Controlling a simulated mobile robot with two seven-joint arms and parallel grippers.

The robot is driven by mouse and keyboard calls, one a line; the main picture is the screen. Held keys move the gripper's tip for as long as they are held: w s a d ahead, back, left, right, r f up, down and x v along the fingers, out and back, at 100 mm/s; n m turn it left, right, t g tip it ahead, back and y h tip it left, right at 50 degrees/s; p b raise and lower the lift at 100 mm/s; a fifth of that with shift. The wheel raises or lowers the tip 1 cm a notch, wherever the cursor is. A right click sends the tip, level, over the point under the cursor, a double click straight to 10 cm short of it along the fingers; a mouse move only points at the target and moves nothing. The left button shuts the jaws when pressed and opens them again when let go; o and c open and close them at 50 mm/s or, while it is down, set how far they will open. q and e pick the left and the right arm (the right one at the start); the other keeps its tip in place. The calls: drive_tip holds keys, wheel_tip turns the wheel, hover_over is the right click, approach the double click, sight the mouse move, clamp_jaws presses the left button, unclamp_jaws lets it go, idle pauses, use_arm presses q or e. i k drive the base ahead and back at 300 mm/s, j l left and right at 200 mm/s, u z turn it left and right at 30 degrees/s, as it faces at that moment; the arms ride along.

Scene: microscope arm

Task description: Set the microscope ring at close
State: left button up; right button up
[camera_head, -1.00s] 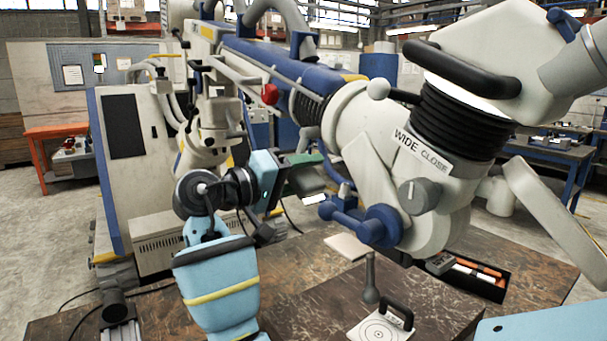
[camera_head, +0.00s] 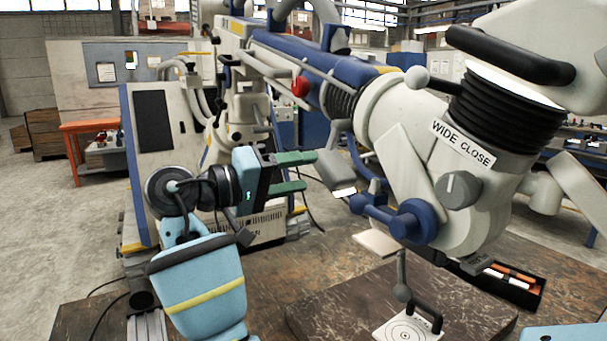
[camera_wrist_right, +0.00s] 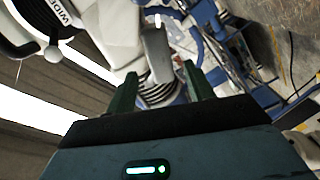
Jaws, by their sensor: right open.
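The microscope head (camera_head: 410,120) fills the right half of the head view. Its label, "WIDE CLOSE" (camera_head: 461,144), sits below a black ribbed ring (camera_head: 505,110). A round grey knob (camera_head: 459,189) below the label has a white line pointing roughly up. A grey tab (camera_head: 337,171) sticks out at the microscope's left side. My right gripper (camera_head: 307,172) is open, its green fingers pointing at the tab from the left, tips close to it. In the right wrist view, the tab (camera_wrist_right: 157,55) shows between and beyond the open fingers (camera_wrist_right: 160,92). Contact cannot be told. My left gripper is not in view.
Blue knobs (camera_head: 412,219) stick out below the tab. A dark table (camera_head: 330,300) below holds a white target plate (camera_head: 407,328) with a black handle, and a tray of pens (camera_head: 510,282). A white cabinet (camera_head: 160,150) stands behind my right arm.

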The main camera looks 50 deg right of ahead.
sight(506, 119)
drive_tip(key=k+j, duration=1.15)
drive_tip(key=j, duration=0.25)
